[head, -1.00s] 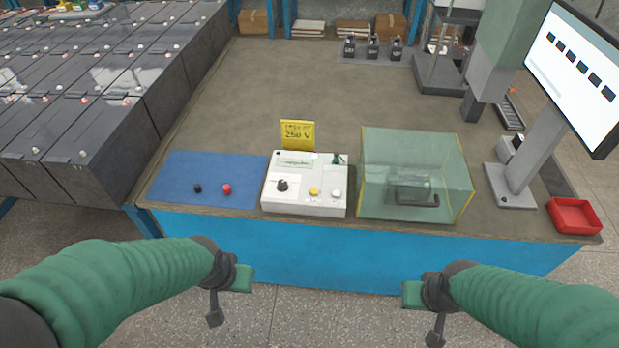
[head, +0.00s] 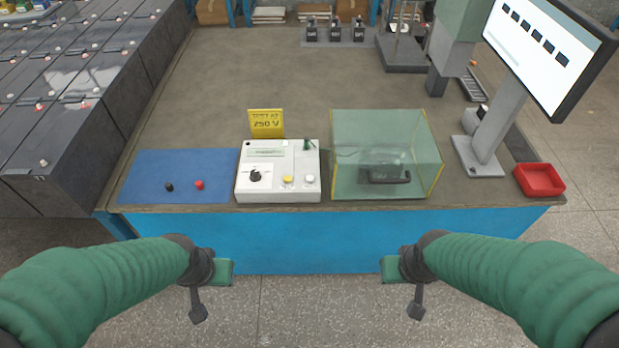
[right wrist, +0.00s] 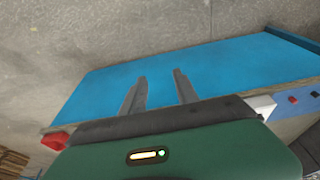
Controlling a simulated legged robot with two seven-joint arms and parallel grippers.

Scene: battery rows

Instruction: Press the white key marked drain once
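A white tester box (head: 278,171) stands near the bench's front edge. It has a black knob (head: 255,175), a yellow key (head: 288,181) and a white key (head: 310,180) on its top. The key labels are too small to read. My left gripper (head: 198,312) hangs in front of the bench, left of the box and clear of it. My right gripper (head: 416,310) hangs in front of the bench, right of the box. In the right wrist view its two fingers (right wrist: 160,78) are apart with nothing between them.
A clear green cover (head: 386,150) stands just right of the box over a dark device. A blue mat (head: 180,165) with a black and a red terminal lies left. A yellow sign (head: 265,123) stands behind. A monitor (head: 548,50) and red tray (head: 539,180) are right.

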